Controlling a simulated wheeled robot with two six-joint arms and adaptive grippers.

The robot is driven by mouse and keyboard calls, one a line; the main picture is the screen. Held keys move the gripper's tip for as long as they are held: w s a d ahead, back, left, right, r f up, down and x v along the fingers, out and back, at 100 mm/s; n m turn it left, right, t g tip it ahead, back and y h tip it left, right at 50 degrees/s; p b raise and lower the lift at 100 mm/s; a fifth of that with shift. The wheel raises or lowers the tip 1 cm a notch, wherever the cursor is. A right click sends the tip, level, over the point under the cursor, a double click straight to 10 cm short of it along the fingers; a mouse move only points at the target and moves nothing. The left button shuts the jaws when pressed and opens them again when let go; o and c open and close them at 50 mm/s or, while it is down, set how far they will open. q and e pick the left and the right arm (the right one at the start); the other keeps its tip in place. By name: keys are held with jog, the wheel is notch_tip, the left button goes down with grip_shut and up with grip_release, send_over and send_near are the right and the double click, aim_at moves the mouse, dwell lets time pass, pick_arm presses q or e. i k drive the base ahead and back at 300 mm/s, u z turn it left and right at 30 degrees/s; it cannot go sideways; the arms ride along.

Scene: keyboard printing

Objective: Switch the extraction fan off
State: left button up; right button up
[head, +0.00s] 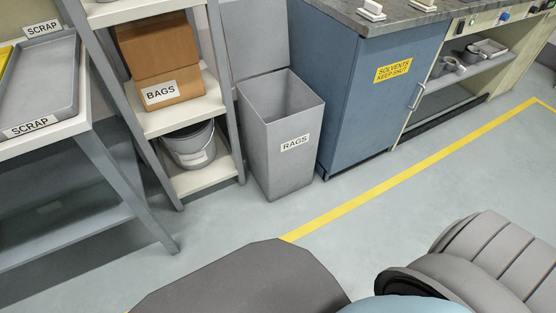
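No extraction fan can be made out in the head view. A beige front panel (486,22) at the top right carries a few small controls, including a blue one (505,15) and dark ones beside it. They are too small to tell whether one is the fan's switch or how it is set.
A blue cabinet (352,105) marked SOLVENTS KEEP SHUT stands left of the beige unit. A RAGS bin (280,165), a shelf rack (200,180) and a SCRAP table (100,165) stand to the left. Floor along the yellow line (420,160) is clear.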

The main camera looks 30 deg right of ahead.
aim_at(461, 24)
jog(key=z, duration=0.5)
jog(key=k, duration=0.6)
jog(key=z, duration=0.9)
jog(key=i, duration=1)
jog(key=u, duration=0.55)
jog(key=i, duration=0.8)
jog(key=u, duration=0.9)
